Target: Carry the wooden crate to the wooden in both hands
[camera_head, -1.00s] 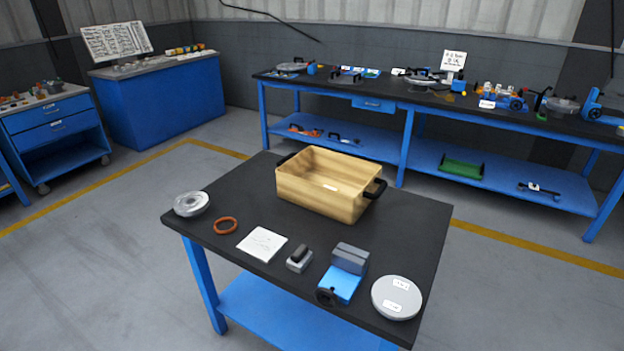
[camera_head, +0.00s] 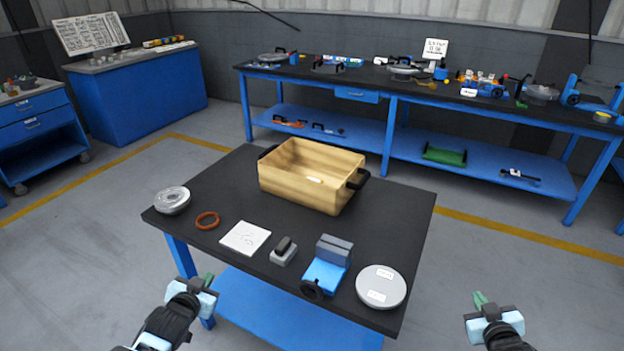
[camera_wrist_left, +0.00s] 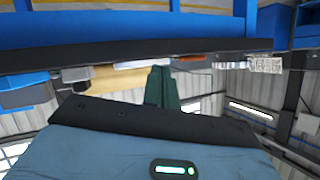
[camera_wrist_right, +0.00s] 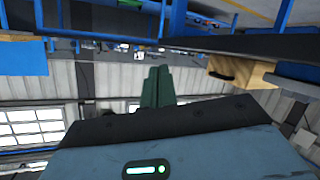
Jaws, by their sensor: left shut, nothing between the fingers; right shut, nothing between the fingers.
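The wooden crate (camera_head: 300,185) stands on the back part of the black-topped table (camera_head: 215,262). It has a black handle at its left end and one at its right end, and a small white label inside. My left gripper (camera_head: 208,282) is shut and empty, in front of the table's near left side, apart from the crate. My right gripper (camera_head: 480,299) is shut and empty, off the table's right front corner. The left wrist view shows the closed green fingers (camera_wrist_left: 162,88) and part of the crate (camera_wrist_left: 105,78). The right wrist view shows the closed fingers (camera_wrist_right: 157,88) and the crate with a handle (camera_wrist_right: 240,72).
On the table's front part lie a metal flanged part (camera_head: 173,200), an orange ring (camera_head: 207,220), a white sheet (camera_head: 244,238), a grey block (camera_head: 284,252), a blue vise (camera_head: 325,272) and a round grey disc (camera_head: 381,287). A long cluttered workbench (camera_head: 420,85) stands behind, with floor between.

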